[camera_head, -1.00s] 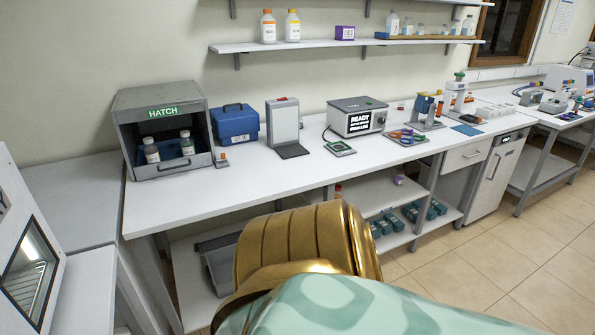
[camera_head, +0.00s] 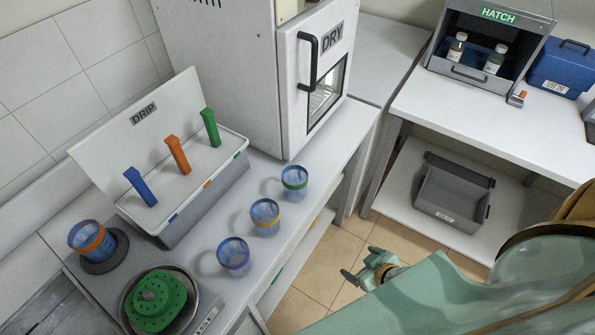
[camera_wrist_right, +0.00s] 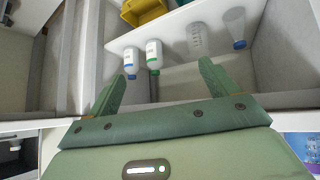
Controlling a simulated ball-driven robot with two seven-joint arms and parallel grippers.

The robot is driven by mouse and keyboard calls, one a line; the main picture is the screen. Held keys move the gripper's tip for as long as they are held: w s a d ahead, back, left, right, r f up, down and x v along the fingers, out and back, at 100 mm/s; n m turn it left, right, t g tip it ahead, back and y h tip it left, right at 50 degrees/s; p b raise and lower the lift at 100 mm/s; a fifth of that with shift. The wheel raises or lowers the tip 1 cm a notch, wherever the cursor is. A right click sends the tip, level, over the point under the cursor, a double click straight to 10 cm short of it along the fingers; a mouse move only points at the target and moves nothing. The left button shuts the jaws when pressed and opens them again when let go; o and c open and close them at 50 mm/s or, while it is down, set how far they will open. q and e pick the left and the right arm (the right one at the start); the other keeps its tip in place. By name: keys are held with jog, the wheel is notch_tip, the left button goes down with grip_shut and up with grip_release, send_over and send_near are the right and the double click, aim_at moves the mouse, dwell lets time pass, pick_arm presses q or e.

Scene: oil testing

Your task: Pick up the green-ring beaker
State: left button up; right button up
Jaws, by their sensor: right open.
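The green-ring beaker (camera_head: 294,183) is a clear blue-tinted cup with a green band. It stands upright at the far end of a row along the front edge of the left counter. My right gripper (camera_head: 360,266) is open and empty, low over the floor, beyond the counter's front edge and to the lower right of the beaker. In the right wrist view its two green fingers (camera_wrist_right: 160,88) are spread apart with nothing between them. The green-ring beaker cannot be made out in that view. My left gripper is not in view.
Another beaker (camera_head: 88,240) stands at left. The right wrist view shows white bottles (camera_wrist_right: 153,56) on a shelf.

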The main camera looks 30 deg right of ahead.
aim_at(303, 190)
jog(key=w+a+r+t+y, duration=0.1)
jog(key=w+a+r+t, duration=0.15)
jog(key=r, duration=0.35)
jog(key=w+a+r+t+y, duration=0.1)
jog(key=w+r, duration=0.3)
jog(key=r, duration=0.3)
jog(key=w+a+r+t, duration=0.1)
jog(key=w+r, duration=0.2)
jog(key=r, duration=0.3)
jog(key=b+x, duration=0.1)
jog(key=x, duration=0.9)
jog(key=shift+w+a+b, duration=0.2)
jog(key=shift+a+b, duration=0.05)
jog(key=shift+b, duration=0.1)
jog(key=x, duration=0.1)
jog(key=b+x, duration=0.1)
jog(key=x, duration=0.3)
jog(key=shift+a+f, duration=0.15)
jog(key=shift+a, duration=0.2)
jog(key=shift+w+a+f, duration=0.1)
jog(key=shift+w+f, duration=0.05)
jog(key=shift+w, duration=0.25)
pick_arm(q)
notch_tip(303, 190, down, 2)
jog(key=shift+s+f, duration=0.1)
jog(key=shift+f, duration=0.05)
pick_arm(e)
jog(key=shift+s, duration=0.1)
jog(key=shift+c, duration=0.4)
jog(key=c, duration=1.1)
